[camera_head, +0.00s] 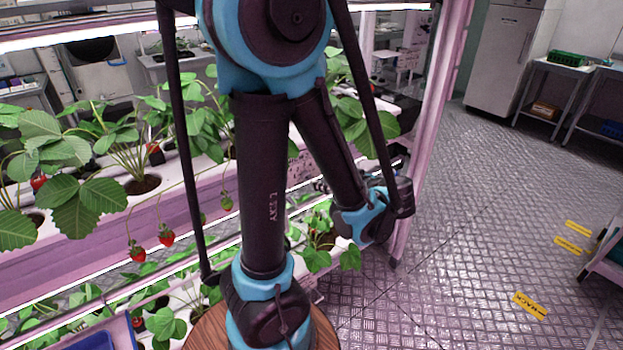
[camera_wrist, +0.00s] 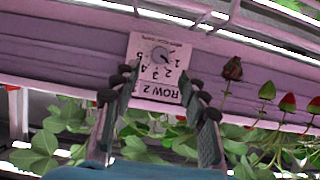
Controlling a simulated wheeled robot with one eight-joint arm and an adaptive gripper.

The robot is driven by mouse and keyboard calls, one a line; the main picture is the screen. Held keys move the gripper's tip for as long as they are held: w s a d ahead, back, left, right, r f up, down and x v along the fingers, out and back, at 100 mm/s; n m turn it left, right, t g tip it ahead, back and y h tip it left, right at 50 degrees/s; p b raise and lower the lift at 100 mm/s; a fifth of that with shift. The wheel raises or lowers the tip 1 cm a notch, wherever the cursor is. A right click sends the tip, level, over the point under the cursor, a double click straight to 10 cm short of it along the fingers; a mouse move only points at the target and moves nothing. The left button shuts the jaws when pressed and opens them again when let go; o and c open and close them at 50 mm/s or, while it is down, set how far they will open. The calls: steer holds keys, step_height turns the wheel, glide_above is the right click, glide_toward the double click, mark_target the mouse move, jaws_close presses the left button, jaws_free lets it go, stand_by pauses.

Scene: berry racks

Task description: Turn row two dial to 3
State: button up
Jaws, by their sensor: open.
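In the wrist view a white dial plate (camera_wrist: 147,46) is fixed to the pinkish-purple rail of the rack. It appears upside down and is printed "ROW 2", with numbers 1 to 5 around a small round grey knob (camera_wrist: 160,56). The knob's exact setting is too small to read surely. My gripper (camera_wrist: 162,82) is open and empty, with one dark finger on each side of the lower plate. The knob lies just beyond the fingertips, between their lines, and no contact shows.
Hanging strawberries (camera_wrist: 232,68) are close right of my gripper, with leaves (camera_wrist: 45,145) below. In the head view, strawberry plants (camera_head: 130,150) fill the rack on the left. A pink rack post (camera_head: 437,110) stands right of my arm. The metal floor (camera_head: 480,200) beyond is largely clear.

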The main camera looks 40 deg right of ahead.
mark_target(309, 177)
steer(key=x, duration=0.8)
steer(key=shift+w, duration=0.1)
jaws_close()
